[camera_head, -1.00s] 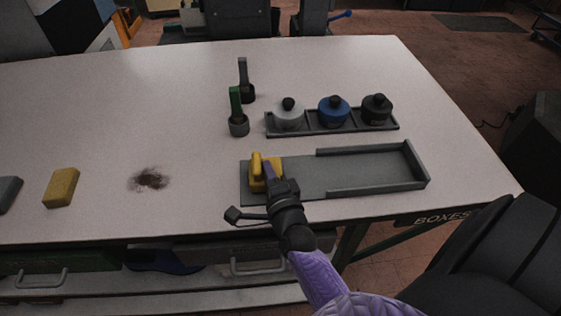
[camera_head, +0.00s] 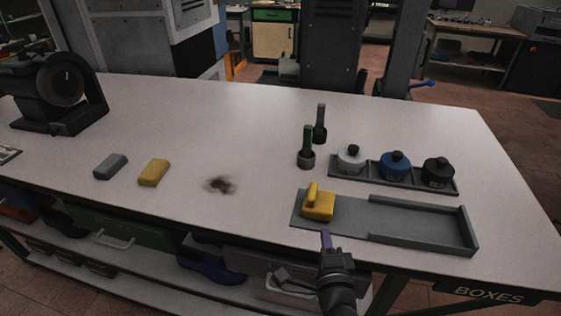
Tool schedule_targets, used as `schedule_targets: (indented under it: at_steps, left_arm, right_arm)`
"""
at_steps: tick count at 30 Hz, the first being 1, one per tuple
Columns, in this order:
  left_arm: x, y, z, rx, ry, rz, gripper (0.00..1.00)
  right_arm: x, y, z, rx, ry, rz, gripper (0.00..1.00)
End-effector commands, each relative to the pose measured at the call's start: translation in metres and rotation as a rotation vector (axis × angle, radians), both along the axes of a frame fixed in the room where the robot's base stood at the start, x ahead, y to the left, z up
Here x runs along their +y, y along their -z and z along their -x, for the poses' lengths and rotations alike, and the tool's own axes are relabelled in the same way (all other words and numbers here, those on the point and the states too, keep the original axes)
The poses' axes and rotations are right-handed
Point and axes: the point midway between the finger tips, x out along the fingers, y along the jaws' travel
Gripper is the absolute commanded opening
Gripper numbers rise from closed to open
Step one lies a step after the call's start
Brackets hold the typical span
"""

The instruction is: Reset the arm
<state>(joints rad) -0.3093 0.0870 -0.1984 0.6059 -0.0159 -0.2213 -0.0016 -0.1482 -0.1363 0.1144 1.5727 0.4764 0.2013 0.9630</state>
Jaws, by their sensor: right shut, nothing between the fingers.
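My right gripper (camera_head: 325,238) is shut and empty. It shows at the front edge of the table, just below the grey tray (camera_head: 345,222). A yellow block with a raised handle (camera_head: 318,206) sits at the left end of that tray, and a gap shows between it and my fingers. My left gripper is not in view.
On the white table (camera_head: 240,140) stand a rack (camera_head: 392,178) with white, blue and black pots, and two brushes (camera_head: 307,150).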

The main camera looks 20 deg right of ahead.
Motion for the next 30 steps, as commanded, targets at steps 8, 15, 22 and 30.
schedule_targets:
  at_steps: [8, 15, 22, 30]
  left_arm:
    - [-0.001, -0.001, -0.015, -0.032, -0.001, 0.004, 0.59]
    - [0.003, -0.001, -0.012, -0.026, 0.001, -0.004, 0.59]
    - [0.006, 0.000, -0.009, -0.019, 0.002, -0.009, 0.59]
    - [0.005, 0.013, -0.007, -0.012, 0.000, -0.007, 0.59]
  right_arm:
    - [0.053, 0.024, 0.056, 0.509, -0.545, 0.658, 0.00]
    - [0.059, 0.034, 0.130, 0.826, -0.915, 1.070, 0.00]
    - [0.047, 0.025, 0.199, 1.058, -1.218, 1.323, 0.00]
    - [0.045, 0.108, 0.204, 1.130, -1.310, 1.335, 0.00]
